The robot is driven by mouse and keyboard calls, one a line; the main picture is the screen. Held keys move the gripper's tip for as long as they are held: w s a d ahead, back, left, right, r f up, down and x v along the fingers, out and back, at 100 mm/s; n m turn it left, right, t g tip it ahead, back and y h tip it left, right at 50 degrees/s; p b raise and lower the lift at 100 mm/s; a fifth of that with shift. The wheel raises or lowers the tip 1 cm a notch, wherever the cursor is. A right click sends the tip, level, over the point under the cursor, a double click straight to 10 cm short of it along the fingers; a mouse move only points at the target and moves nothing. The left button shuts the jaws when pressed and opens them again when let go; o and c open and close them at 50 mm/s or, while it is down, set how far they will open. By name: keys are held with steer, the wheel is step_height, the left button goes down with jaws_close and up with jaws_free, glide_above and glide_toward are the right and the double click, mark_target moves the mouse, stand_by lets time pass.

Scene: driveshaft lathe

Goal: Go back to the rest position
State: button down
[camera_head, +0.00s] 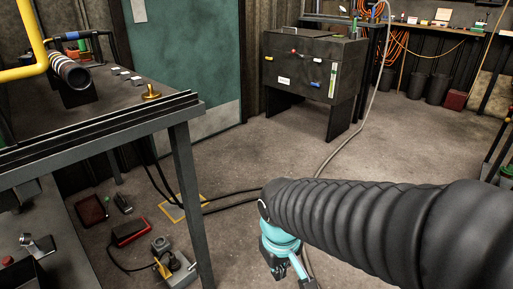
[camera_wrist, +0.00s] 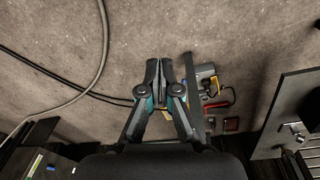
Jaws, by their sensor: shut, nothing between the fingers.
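My arm in its black ribbed sleeve reaches in from the right of the head view. My gripper (camera_head: 290,274) is at its end, low over the open floor and right of the workbench leg. In the wrist view my gripper (camera_wrist: 158,64) has its two fingers together, with nothing between them. The floor lies beyond the fingertips. In the head view the fingertips are partly cut off by the lower edge.
A workbench (camera_head: 105,118) with a dark cylindrical part (camera_head: 70,72) stands at the left. A dark cabinet (camera_head: 312,70) stands at the back. The floor (camera_head: 400,150) in the middle is clear.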

steer(key=c, duration=1.9)
jaws_free()
steer(key=s+d+r+m+t, duration=0.1)
steer(key=d+r, duration=0.2)
steer(key=r, duration=0.1)
steer(key=s+d+r+m+t+p, duration=0.1)
steer(key=s+d+r+m+t, duration=0.1)
steer(key=d+r, duration=0.2)
steer(key=s+d+r+m+t+p, duration=0.1)
steer(key=s+d+r+m, duration=0.1)
steer(key=d+r, duration=0.1)
steer(key=shift+d+r, duration=0.3)
steer(key=shift+r, duration=0.15)
steer(key=o, duration=0.8)
steer(key=shift+w+d, duration=0.1)
steer(key=shift+d, duration=0.1)
